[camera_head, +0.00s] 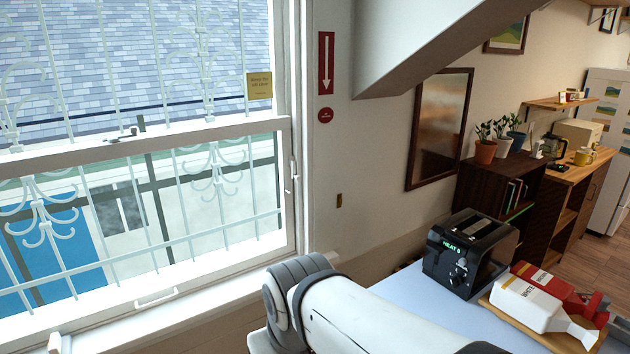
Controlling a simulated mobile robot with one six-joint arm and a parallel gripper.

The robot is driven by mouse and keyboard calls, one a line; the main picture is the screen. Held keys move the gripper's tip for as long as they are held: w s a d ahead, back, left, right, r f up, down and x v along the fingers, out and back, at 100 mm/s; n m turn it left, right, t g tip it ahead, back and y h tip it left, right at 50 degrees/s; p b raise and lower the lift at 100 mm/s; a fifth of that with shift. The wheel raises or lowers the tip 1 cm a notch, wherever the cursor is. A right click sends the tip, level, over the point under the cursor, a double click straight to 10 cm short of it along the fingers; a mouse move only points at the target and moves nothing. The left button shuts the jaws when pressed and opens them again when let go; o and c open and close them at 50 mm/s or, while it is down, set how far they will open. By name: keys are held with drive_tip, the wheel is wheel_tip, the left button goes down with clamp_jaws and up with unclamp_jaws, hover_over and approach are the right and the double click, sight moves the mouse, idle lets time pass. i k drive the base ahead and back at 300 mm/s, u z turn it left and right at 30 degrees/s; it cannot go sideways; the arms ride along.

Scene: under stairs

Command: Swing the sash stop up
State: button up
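The sash window (140,146) fills the left side of the view, its white meeting rail running across the middle. A small pale lever-like fitting (294,178) is on the right window jamb, just below the rail's height; it looks like the sash stop, but it is too small to tell how it is set. A white pull handle (156,298) is on the lower sash's bottom rail. My white arm with its grey joint rises at bottom centre, below and right of the window. My gripper is not in view.
A yellow note (258,86) is on the upper pane. A red arrow sign (326,63) points down on the wall. The sloped stair underside (430,40) hangs overhead.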

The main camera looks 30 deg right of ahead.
sight(297, 178)
drive_tip(key=i, duration=1)
drive_tip(key=z, duration=0.05)
